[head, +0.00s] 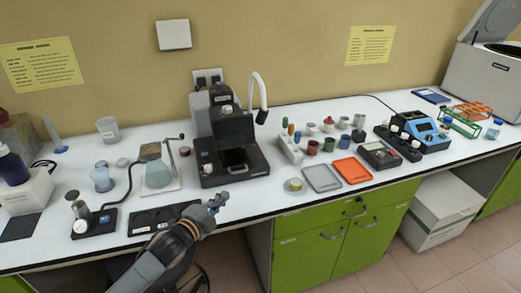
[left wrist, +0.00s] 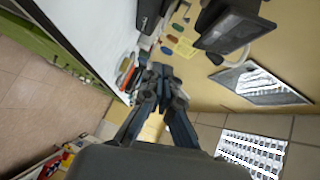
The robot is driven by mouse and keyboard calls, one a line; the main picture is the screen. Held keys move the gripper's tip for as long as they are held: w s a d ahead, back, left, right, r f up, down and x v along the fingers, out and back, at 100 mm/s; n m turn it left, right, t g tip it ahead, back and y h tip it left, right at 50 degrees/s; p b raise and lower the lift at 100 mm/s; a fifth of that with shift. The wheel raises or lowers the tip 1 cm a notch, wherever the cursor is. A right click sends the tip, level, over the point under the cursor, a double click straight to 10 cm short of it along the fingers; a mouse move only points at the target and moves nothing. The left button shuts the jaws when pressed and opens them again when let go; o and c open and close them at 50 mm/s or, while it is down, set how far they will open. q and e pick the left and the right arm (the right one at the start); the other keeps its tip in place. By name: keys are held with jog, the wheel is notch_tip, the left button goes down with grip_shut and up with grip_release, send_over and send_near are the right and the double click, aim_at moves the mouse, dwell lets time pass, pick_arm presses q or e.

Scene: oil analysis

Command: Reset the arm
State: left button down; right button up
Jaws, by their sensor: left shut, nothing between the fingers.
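My left arm comes in from the bottom of the head view. Its left gripper (head: 219,202) is shut and empty, over the front edge of the white bench (head: 255,200). It is to the right of a black tray with round recesses (head: 150,220) and in front of the black instrument (head: 235,160). In the left wrist view the fingers of the left gripper (left wrist: 160,75) are together with nothing between them. The right gripper is in neither view.
Several small containers, a grey tray (head: 322,178), an orange tray (head: 353,170) and a blue device (head: 420,130) stand to the right. A flask (head: 158,173) and a beaker (head: 108,130) stand to the left. Green cabinets (head: 345,240) are below the bench.

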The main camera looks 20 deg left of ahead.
pick_arm(q)
jog(key=s+d+f+n+g+y, duration=0.1)
jog(key=s+d+f+n+g, duration=0.2)
jog(key=s+f+n, duration=0.35)
jog(key=s+d+f+n+g+y, duration=0.1)
jog(key=s+d+f+n+g, duration=0.2)
jog(key=s, duration=0.6)
jog(key=s+d+n+g, duration=0.1)
jog(key=s+n+g, duration=0.6)
jog(key=s, duration=1.1)
notch_tip(320, 180, down, 28)
jog(key=s, duration=0.1)
jog(key=s+a+f+g, duration=0.2)
jog(key=s+f, duration=1.3)
jog(key=s, duration=0.1)
jog(key=shift+s+a+m+y, duration=0.35)
jog(key=shift+y, duration=0.05)
jog(key=shift+f, duration=0.1)
